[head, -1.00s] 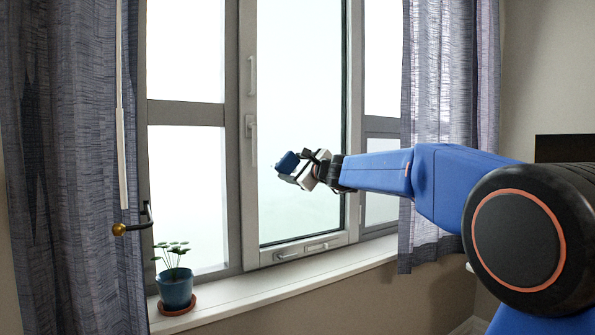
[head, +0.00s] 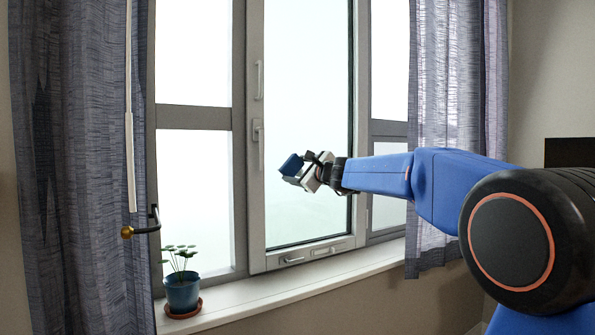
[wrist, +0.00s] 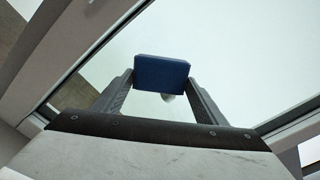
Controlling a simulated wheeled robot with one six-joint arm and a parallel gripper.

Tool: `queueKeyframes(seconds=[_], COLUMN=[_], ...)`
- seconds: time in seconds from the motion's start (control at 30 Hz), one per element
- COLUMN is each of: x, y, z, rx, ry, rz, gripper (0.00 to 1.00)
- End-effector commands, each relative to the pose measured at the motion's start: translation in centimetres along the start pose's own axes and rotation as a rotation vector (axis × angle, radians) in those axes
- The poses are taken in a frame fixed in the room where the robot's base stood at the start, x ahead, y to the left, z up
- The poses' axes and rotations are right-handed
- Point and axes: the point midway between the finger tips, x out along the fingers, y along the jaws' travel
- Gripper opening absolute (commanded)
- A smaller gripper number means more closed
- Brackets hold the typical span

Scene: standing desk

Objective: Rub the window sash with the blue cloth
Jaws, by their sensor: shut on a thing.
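The window sash (head: 256,200) is the framed middle panel with a handle (head: 257,130) on its left side and tall glass. My gripper (head: 298,168) is in front of the sash glass, right of the handle, and is shut on the blue cloth (head: 291,164). In the wrist view the blue cloth (wrist: 162,73) is a folded block between the two fingertips, with glass behind it. I cannot tell whether the cloth touches the glass. The sash frame also shows at the left of the wrist view (wrist: 75,45).
A potted plant in a blue pot (head: 182,291) stands on the white sill (head: 290,288) at the lower left. Curtains (head: 75,170) hang at both sides. The sill's middle is clear.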

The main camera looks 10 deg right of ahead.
Motion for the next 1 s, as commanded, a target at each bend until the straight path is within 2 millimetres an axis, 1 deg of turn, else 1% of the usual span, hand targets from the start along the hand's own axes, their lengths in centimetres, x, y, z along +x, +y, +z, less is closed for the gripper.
queueKeyframes(seconds=[1.0], x=[1.6], y=[0.0], z=[0.0], rx=[0.0], ry=[0.0], rz=[0.0], gripper=[0.48])
